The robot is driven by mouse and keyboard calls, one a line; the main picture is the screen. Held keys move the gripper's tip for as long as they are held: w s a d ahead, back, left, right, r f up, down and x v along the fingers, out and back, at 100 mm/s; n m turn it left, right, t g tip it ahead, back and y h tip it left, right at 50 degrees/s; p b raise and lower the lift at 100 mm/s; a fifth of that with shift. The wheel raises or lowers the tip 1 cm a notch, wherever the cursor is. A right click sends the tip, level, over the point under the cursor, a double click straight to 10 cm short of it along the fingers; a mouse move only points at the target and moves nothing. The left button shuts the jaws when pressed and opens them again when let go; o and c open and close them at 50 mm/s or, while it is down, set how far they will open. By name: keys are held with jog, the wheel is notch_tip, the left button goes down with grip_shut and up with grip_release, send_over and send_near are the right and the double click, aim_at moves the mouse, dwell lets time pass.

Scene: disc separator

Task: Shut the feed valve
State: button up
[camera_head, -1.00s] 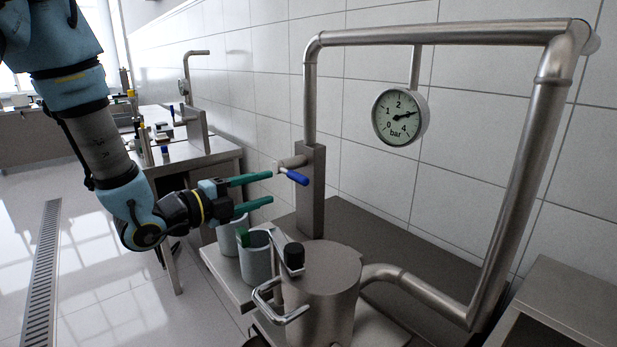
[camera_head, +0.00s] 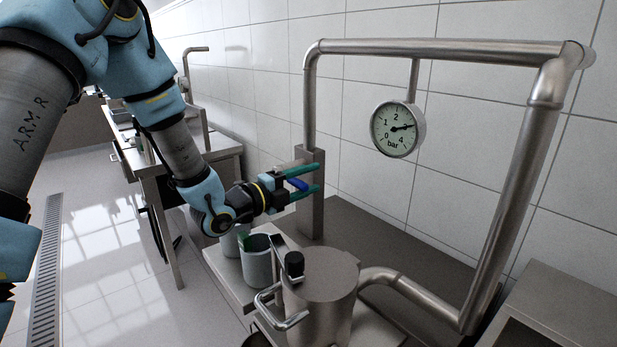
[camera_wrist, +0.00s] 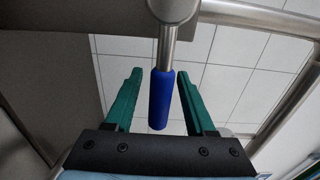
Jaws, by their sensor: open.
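The feed valve's blue lever handle (camera_head: 297,184) sticks out from the steel upright post (camera_head: 311,215) of the pipe. In the wrist view the blue handle (camera_wrist: 161,98) lies between my two green fingers, with a gap on each side. My gripper (camera_head: 318,178) is open around the handle; in the wrist view my gripper (camera_wrist: 162,85) shows both fingers apart and not touching it. The handle's metal stem (camera_wrist: 167,48) runs up to a round steel hub (camera_wrist: 172,8). The valve body is partly hidden by my gripper in the head view.
A steel pipe (camera_head: 440,48) arches over to the right, with a pressure gauge (camera_head: 397,129) reading about 3 bar. Below stand a steel vessel (camera_head: 322,300) with a black knob and grey cups (camera_head: 258,262), close under my arm. A tiled wall is behind.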

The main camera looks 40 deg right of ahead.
grip_shut()
dwell(0.4)
dwell(1.0)
